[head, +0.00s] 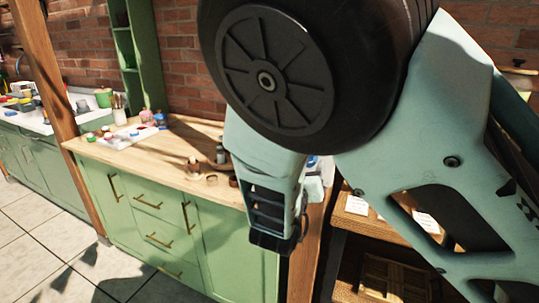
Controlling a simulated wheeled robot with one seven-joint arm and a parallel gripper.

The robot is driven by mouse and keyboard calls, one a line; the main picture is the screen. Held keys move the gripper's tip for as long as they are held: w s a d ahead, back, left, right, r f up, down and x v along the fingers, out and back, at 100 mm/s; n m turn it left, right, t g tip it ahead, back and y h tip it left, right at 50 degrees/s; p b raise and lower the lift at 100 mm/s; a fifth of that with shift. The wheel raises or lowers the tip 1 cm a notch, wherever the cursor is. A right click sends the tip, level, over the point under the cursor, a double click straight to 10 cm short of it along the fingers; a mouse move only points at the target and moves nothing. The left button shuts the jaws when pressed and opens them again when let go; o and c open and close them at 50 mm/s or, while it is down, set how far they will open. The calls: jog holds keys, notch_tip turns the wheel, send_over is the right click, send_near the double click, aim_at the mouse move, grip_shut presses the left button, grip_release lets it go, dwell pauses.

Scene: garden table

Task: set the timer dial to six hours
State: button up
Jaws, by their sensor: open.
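I cannot make out the timer or its dial in the head view. My arm covers the middle and right of the picture and may hide it. My gripper (283,240) is at the low end of my arm, in front of the right end of the green cabinet. It is open, though its fingers are dark and hard to make out. I see nothing between them.
A wooden worktop (140,160) tops the green cabinet (150,220). Small jars, a white sheet (130,137) and a small ring-shaped thing (212,178) are on it. A wooden post (55,70) stands left; a shelf unit (395,275) is right. Tiled floor (60,250) is clear.

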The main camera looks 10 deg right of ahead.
jog(key=shift+x, duration=1.2)
jog(key=c, duration=0.9)
jog(key=shift+f+m, duration=0.1)
jog(key=shift+m, duration=0.2)
